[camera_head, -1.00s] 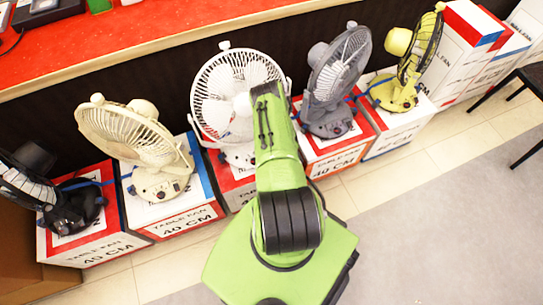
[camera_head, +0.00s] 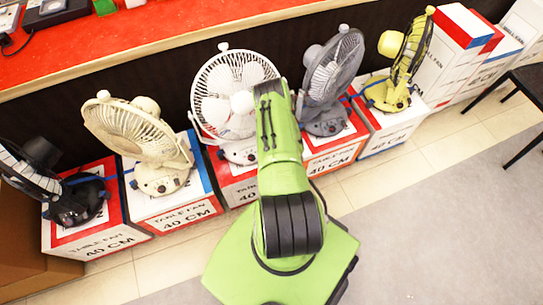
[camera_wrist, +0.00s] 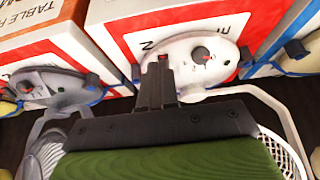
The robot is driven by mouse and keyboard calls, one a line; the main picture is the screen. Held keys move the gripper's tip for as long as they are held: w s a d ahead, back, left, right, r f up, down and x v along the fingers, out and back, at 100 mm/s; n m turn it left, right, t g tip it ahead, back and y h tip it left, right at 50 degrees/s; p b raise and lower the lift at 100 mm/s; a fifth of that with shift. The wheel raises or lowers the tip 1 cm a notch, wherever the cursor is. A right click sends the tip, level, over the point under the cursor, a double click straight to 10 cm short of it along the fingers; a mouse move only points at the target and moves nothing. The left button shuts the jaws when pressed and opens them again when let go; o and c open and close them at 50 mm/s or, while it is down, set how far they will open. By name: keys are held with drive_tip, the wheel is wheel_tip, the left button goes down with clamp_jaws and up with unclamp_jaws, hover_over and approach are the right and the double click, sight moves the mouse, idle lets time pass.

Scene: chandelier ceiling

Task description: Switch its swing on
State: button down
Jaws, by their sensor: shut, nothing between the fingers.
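The white table fan (camera_head: 238,98) stands on its box in the middle of the row, behind my green arm in the head view. Its white base (camera_wrist: 190,62) shows upside down in the wrist view, with a dark round knob (camera_wrist: 203,57) with a red mark on it. My gripper (camera_wrist: 162,62) is shut and empty, its narrow black fingers in front of the base, left of the knob in the picture. I cannot tell whether the fingertips touch the base. A swing control cannot be made out for certain. In the head view my arm hides the gripper.
A cream fan (camera_head: 140,133) stands left and a grey fan (camera_head: 332,80) right of the white one, close by. A black fan (camera_head: 62,190) and a yellow fan (camera_head: 400,62) stand at the ends. Pale floor (camera_head: 420,220) is clear at right.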

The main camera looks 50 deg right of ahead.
drive_tip(key=s+a+r+p, duration=0.1)
drive_tip(key=s, duration=0.1)
drive_tip(key=s+a+r+p, duration=0.1)
drive_tip(key=s+r, duration=0.1)
drive_tip(key=shift+a+r, duration=0.2)
drive_tip(key=shift+r, duration=0.1)
